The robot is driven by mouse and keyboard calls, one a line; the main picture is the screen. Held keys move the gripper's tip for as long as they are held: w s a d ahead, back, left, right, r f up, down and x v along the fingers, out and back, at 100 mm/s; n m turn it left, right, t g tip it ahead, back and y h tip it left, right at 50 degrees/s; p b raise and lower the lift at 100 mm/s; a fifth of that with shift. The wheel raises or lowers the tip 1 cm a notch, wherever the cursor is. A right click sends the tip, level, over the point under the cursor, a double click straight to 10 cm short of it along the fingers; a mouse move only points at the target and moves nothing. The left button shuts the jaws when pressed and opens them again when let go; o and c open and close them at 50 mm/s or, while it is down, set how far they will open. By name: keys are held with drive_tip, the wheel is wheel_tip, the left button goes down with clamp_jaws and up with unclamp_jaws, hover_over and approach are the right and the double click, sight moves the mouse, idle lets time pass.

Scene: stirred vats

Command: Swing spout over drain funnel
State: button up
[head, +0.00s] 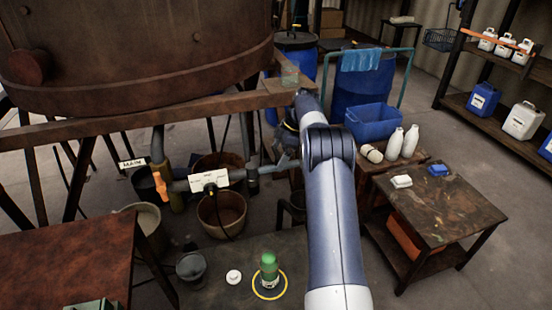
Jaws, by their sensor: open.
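A rusty vat (135,60) fills the upper left in the head view. Below it, a grey pipe (178,187), seemingly the spout, runs sideways with an orange handle (160,186) at its left and a white label (208,180) on it. My gripper (286,163) is open near the pipe's right end, partly hidden by my arm. I cannot tell whether it touches the pipe. A brown tub (222,215) stands under the pipe. I cannot clearly identify the drain funnel; a dark grey vessel (191,268) stands in front.
A wooden beam (90,131) crosses above the pipe. A green bottle (268,265) stands on a yellow-ringed spot in front. A reddish table (70,255) is at left. Shelves (500,130) stand at far right.

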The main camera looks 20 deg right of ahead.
drive_tip(key=w+v, duration=0.1)
drive_tip(key=v, duration=0.7)
drive_tip(key=shift+s+r, duration=0.25)
drive_tip(key=shift+s, duration=0.2)
drive_tip(key=x, duration=1)
drive_tip(key=shift+s+f, duration=0.1)
drive_tip(key=shift+f, duration=0.35)
drive_tip(key=shift+a+f, duration=0.1)
drive_tip(key=shift+s, duration=0.15)
